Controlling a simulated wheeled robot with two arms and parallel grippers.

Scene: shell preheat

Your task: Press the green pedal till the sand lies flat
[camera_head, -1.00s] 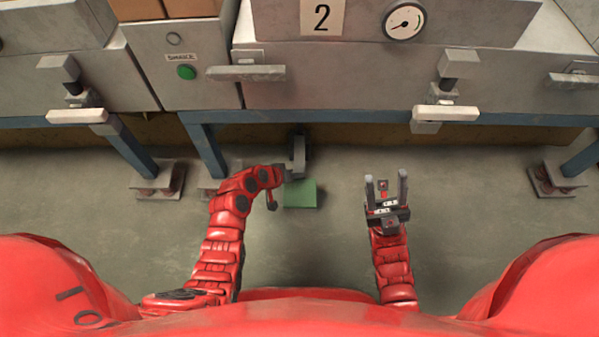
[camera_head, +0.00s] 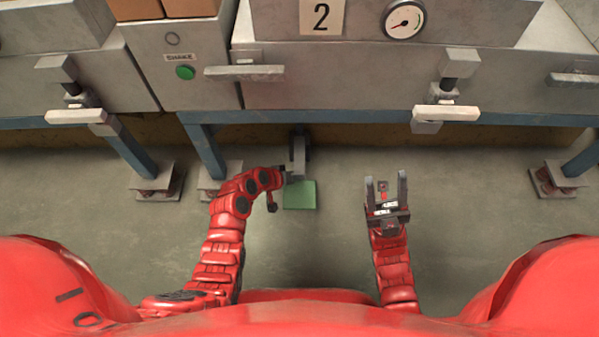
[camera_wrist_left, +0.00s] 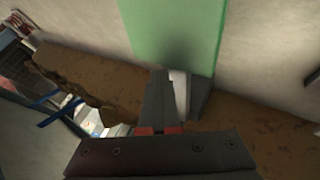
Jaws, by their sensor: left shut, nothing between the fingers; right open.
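The green pedal (camera_head: 300,196) is a flat plate low under the bench; it also shows in the left wrist view (camera_wrist_left: 175,35). My left gripper (camera_head: 296,168) is at the pedal's far edge in the head view. In the left wrist view its shut, empty fingers (camera_wrist_left: 159,100) point at the pedal's end, beside a grey block. I cannot tell whether they touch the pedal. My right gripper (camera_head: 386,186) is open and empty, to the right of the pedal. No sand is in sight.
The grey metal bench (camera_head: 340,90) spans the back, with its blue frame (camera_head: 350,116) and legs below. A green button (camera_head: 185,73) sits on its panel, a dial gauge (camera_head: 404,20) beside the number 2. The floor (camera_head: 480,210) on the right is clear.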

